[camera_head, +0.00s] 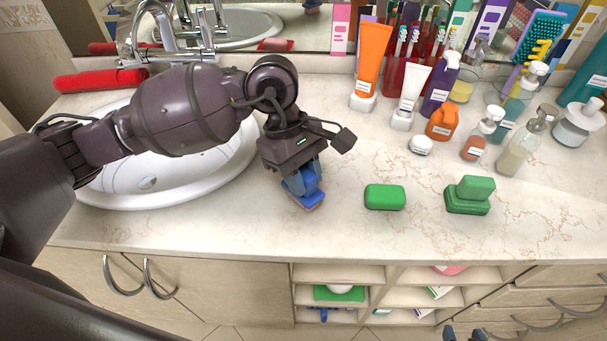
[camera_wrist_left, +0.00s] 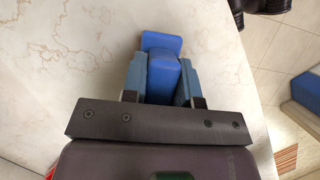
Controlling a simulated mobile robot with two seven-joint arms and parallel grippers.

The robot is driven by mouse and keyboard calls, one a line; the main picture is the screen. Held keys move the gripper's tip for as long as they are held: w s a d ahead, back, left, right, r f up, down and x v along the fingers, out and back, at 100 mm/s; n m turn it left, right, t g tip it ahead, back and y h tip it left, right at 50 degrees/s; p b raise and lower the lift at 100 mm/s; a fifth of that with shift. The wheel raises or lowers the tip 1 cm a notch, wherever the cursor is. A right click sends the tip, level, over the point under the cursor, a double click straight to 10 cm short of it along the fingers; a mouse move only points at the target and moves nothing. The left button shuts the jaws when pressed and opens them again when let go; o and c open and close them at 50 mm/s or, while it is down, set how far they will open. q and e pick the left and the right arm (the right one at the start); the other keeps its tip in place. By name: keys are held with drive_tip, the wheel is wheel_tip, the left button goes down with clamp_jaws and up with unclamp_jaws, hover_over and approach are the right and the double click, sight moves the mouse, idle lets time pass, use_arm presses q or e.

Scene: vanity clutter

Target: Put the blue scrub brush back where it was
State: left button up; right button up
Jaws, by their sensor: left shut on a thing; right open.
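The blue scrub brush (camera_head: 311,203) is at the counter's front part, just right of the sink. My left gripper (camera_head: 302,183) is shut on it from above. In the left wrist view, the two fingers of the left gripper (camera_wrist_left: 163,82) press on both sides of the brush's raised middle, and a flat blue end of the brush (camera_wrist_left: 161,42) sticks out past them. I cannot tell whether the brush touches the counter. The tips of my right gripper (camera_head: 465,334) show at the bottom edge of the head view, open, low in front of the cabinets and away from the brush.
The white sink (camera_head: 190,197) lies under my left arm. Tubes and bottles crowd the back right. Open shelves (camera_head: 345,274) below hold several items. The counter (camera_head: 335,232) is clear around the brush.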

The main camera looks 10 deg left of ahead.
use_arm(q)
drive_tip(key=shift+f, duration=0.15)
drive_tip(key=o, duration=0.5)
drive_tip(key=shift+f, duration=0.1)
drive_tip(key=o, duration=0.5)
drive_tip(key=shift+c, duration=0.2)
drive_tip(key=shift+w+r, duration=0.15)
drive_tip(key=shift+r, duration=0.3)
drive_tip(key=v, duration=1.1)
drive_tip(key=shift+r, duration=0.3)
drive_tip(key=shift+a, duration=0.1)
